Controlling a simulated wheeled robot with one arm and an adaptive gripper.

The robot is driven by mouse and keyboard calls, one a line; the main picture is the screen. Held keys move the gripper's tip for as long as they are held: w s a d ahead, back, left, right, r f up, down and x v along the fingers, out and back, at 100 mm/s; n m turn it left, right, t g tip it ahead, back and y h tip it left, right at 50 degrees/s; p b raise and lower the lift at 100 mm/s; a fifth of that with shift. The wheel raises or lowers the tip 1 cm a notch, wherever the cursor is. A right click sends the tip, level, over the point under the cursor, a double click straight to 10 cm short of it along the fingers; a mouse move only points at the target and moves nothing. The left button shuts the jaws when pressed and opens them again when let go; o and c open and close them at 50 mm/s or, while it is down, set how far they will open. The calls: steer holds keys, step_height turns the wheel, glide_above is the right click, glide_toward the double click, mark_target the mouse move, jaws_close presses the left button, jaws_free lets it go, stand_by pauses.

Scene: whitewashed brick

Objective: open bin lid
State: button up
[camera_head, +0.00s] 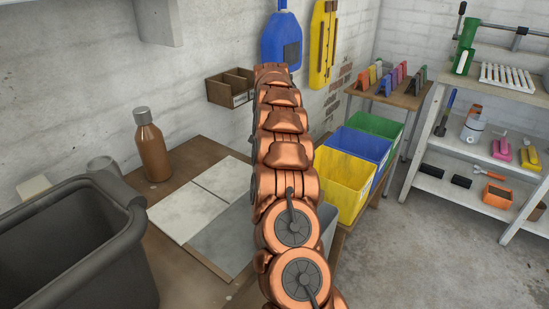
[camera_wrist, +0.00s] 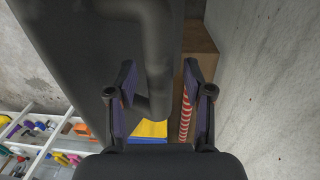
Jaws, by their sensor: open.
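A dark grey bin (camera_head: 70,245) stands at the lower left of the head view, its thick rim around a dark hollow. I cannot make out a separate lid there. In the wrist view a large dark grey panel (camera_wrist: 75,50) fills the upper left, with a thick bent bar (camera_wrist: 156,60) of the same colour. I cannot tell whether this is the lid and its handle. My gripper (camera_wrist: 160,85) is open, its two fingers on either side of the lower end of the bar. Contact cannot be judged. My arm hides the gripper in the head view.
A brown bottle (camera_head: 153,145) and pale tiles (camera_head: 185,210) are on the wooden bench. Beyond my arm stand yellow (camera_head: 340,185), blue (camera_head: 358,146) and green (camera_head: 375,126) bins. White shelves (camera_head: 470,165) stand at right. The floor (camera_head: 420,250) is clear. A red-and-white striped object (camera_wrist: 186,112) is near the right finger.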

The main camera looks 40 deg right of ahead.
steer(key=shift+r, duration=0.1)
steer(key=shift+w+d+r, duration=0.1)
steer(key=shift+r, duration=1.45)
steer(key=shift+w+d+r, duration=0.1)
steer(key=shift+r, duration=1.4)
steer(key=shift+a+r, duration=0.2)
steer(key=shift+r, duration=0.4)
